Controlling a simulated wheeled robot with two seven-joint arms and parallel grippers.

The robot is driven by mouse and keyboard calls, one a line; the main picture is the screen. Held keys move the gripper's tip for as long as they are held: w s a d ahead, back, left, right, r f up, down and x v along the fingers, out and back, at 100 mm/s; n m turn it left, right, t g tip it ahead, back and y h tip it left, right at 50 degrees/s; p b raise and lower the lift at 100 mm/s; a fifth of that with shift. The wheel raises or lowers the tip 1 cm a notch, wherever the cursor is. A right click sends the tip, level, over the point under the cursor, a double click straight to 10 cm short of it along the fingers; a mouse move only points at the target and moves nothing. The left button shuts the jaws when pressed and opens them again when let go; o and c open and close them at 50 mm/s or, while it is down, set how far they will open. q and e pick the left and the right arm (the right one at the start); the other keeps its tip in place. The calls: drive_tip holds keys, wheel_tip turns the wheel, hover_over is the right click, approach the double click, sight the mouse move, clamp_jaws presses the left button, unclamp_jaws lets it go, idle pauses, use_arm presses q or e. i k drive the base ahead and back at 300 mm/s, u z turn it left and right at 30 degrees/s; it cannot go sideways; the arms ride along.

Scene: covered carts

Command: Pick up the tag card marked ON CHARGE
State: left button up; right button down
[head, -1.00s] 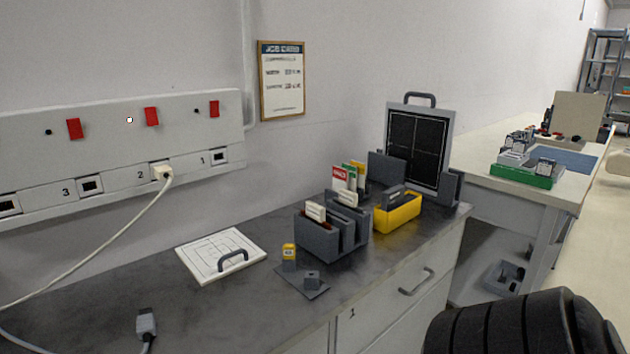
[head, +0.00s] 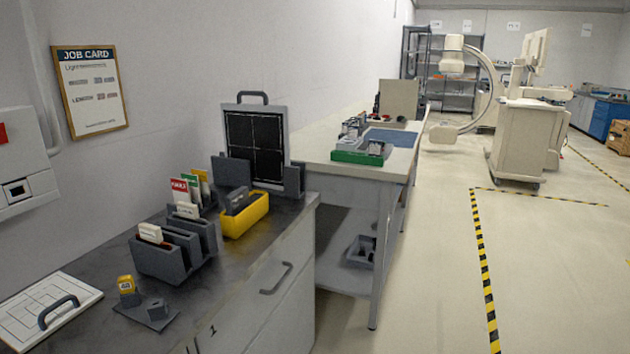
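Several upright tag cards stand in grey holders on the dark bench top at left: a red card (head: 180,187), a green card (head: 191,182) and a yellow-orange card (head: 202,178). Their lettering is too small to read surely, so I cannot tell which is marked ON CHARGE. White-topped cards or blocks (head: 150,232) sit in the slotted grey rack (head: 160,263) in front of them. The lower parts of the cards are hidden by the holders. Neither of my grippers is in view.
A yellow bin (head: 258,211) stands right of the cards, before an upright dark panel (head: 254,145). A yellow-topped block (head: 126,284) and a white board (head: 75,310) are nearer. A second bench (head: 330,146) stands beyond. Open floor (head: 420,270) lies right.

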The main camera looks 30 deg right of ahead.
sight(203, 175)
drive_tip(key=z, duration=2.05)
drive_tip(key=i, duration=2.35)
drive_tip(key=u, duration=2.75)
